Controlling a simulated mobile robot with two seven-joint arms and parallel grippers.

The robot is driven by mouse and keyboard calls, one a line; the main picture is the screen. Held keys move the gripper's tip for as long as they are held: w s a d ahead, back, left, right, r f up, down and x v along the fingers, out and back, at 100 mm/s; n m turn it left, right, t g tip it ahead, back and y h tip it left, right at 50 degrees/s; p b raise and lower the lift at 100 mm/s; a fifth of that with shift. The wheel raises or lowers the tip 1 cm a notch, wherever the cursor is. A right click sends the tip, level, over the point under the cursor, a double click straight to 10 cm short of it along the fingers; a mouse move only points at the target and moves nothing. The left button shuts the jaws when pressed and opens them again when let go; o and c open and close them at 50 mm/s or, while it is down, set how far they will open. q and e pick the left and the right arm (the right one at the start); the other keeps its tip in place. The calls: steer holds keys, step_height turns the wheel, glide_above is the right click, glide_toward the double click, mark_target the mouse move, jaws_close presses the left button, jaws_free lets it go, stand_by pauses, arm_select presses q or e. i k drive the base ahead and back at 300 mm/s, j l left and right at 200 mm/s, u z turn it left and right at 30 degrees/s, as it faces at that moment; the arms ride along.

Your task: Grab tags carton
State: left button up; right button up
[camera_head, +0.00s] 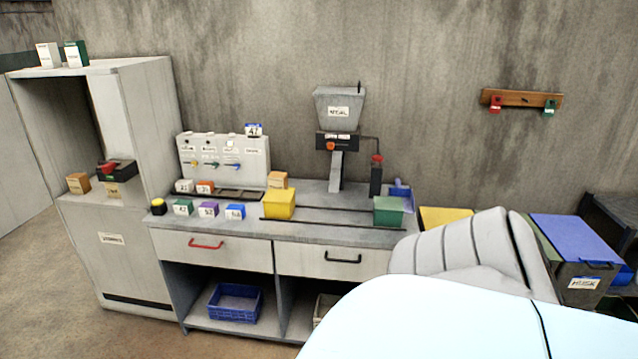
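I cannot read which box is the tags carton. Two small cartons stand on top of the tall grey cabinet at the left: a white carton (48,55) and a green and white carton (76,54). One more orange carton (278,180) stands on the counter behind a yellow bin. Neither gripper shows. White parts of my own arm fill the lower right.
The counter (320,233) carries a dispenser panel (222,160), several small labelled boxes, a yellow bin (279,204), a green bin (389,211) and a hopper machine (339,108). A blue crate (235,302) sits below. A blue-lidded bin (570,241) stands right. Floor at lower left is clear.

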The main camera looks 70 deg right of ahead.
mark_target(276, 179)
steer(key=z, duration=1.95)
steer(key=i+j, duration=0.25)
steer(key=i, duration=0.2)
steer(key=i+j+u, duration=0.15)
steer(key=i+j, duration=0.15)
steer(key=i, duration=0.1)
